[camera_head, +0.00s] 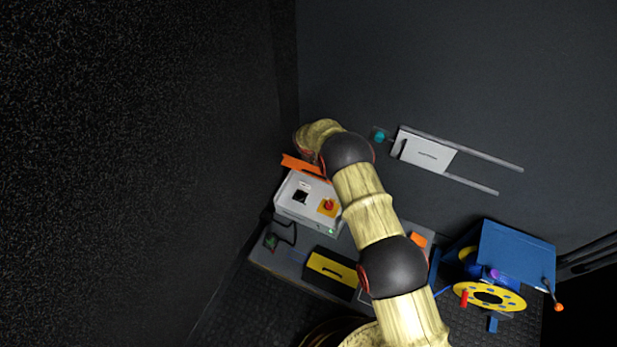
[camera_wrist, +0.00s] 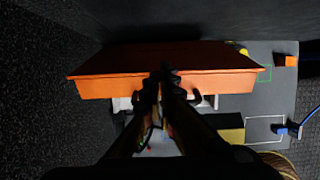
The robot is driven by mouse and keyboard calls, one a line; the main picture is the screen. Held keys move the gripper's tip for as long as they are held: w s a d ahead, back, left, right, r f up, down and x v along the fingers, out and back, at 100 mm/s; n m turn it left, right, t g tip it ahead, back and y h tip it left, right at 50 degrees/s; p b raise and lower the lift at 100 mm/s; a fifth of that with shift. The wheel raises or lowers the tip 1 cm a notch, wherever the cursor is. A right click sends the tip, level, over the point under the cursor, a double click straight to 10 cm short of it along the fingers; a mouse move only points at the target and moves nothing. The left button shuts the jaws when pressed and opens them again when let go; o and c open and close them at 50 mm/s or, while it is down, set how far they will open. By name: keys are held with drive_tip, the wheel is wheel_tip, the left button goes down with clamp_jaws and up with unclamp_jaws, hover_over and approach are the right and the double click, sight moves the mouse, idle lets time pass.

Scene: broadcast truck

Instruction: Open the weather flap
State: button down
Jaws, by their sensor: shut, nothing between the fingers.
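An orange flap-like panel (camera_head: 303,166) sticks out above a white box (camera_head: 308,198) at the wall, and I take it for the weather flap. In the wrist view the panel (camera_wrist: 165,68) spans the upper middle, with a long front lip facing me. My gripper (camera_wrist: 166,72) is shut and empty, its dark fingertips overlapping the panel's middle. I cannot tell whether they touch it. In the head view my wrist hides the gripper. The white box is mostly hidden behind the panel and fingers in the wrist view.
The box bears a red knob on yellow (camera_head: 328,205). A yellow-black case (camera_head: 331,271) lies on the bench (camera_head: 277,260). A white plate (camera_head: 425,153) sits between two wall rails. A blue unit (camera_head: 515,252) with a yellow reel (camera_head: 490,297) stands right. A dark wall stands close left.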

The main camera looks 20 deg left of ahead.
drive_tip(key=shift+w+d+r+b, duration=0.1)
drive_tip(key=shift+w+b, duration=0.25)
drive_tip(key=shift+w, duration=0.65)
drive_tip(key=shift+w+r, duration=0.35)
drive_tip(key=shift+w, duration=0.1)
